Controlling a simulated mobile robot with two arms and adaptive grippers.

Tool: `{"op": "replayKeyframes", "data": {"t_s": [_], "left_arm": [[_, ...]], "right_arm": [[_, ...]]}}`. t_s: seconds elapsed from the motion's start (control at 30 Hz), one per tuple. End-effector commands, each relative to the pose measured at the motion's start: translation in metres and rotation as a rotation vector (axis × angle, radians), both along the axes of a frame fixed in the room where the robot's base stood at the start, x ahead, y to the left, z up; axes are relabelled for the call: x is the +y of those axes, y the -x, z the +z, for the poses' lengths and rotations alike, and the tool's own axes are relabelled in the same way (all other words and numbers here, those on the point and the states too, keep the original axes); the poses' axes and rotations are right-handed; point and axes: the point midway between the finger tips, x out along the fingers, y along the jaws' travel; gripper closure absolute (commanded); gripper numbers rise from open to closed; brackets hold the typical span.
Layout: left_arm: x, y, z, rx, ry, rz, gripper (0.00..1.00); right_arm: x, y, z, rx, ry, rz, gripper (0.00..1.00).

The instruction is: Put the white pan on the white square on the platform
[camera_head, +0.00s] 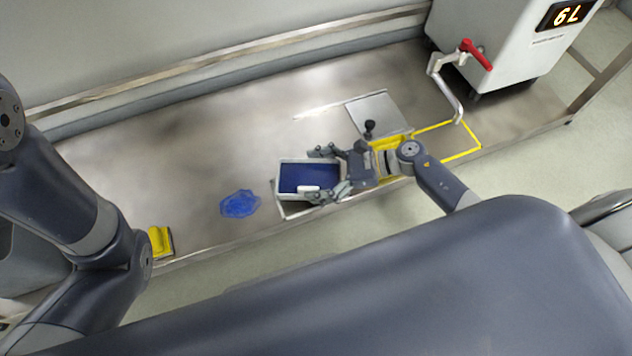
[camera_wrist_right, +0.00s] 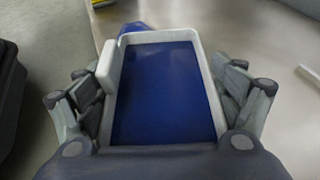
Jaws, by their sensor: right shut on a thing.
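The white pan (camera_head: 295,211) is a rectangular tray with deep blue in it, near the platform's front edge. My right gripper (camera_head: 322,175) is shut on the pan, with a finger at each side. In the right wrist view the white pan (camera_wrist_right: 208,78) fills the middle between the fingers of my right gripper (camera_wrist_right: 158,88). A thin white line (camera_head: 322,111) on the metal platform (camera_head: 185,150) lies behind the pan; whether it belongs to the white square I cannot tell. My left arm shows at the left, but its gripper is out of view.
A blue puddle (camera_head: 240,204) lies left of the pan. A yellow block-like tool (camera_head: 160,242) is near the front edge. A grey plate (camera_head: 379,113) and a yellow outline (camera_head: 470,127) are to the right, below a white machine (camera_head: 510,45) with a red-handled tap (camera_head: 475,54).

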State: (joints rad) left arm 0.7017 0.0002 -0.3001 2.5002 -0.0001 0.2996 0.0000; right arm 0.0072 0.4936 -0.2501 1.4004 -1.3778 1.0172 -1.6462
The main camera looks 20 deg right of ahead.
Motion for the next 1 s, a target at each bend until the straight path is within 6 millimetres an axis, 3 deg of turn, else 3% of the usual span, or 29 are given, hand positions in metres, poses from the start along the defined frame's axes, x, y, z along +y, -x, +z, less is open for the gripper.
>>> {"op": "replayKeyframes", "data": {"t_s": [0.23,0.67,0.7,0.73,1.0], "left_arm": [[0.0,0.0,-0.027,0.0,0.0,0.0,1.0],[0.0,0.0,-0.03,-0.001,0.0,-0.001,1.0],[0.0,0.0,-0.028,0.0,0.0,-0.001,1.0],[0.0,0.0,-0.028,0.0,0.0,-0.001,1.0],[0.0,0.0,-0.028,0.0,0.0,-0.001,1.0]], "right_arm": [[0.0,-0.001,-0.029,0.0,-0.004,-0.003,0.57],[0.0,0.0,-0.033,-0.001,-0.003,-0.001,0.57],[-0.001,0.001,-0.033,0.001,0.0,-0.001,0.04],[-0.001,0.001,-0.033,0.001,0.001,-0.001,0.0],[-0.001,0.001,-0.033,0.001,0.001,-0.001,0.0]]}}
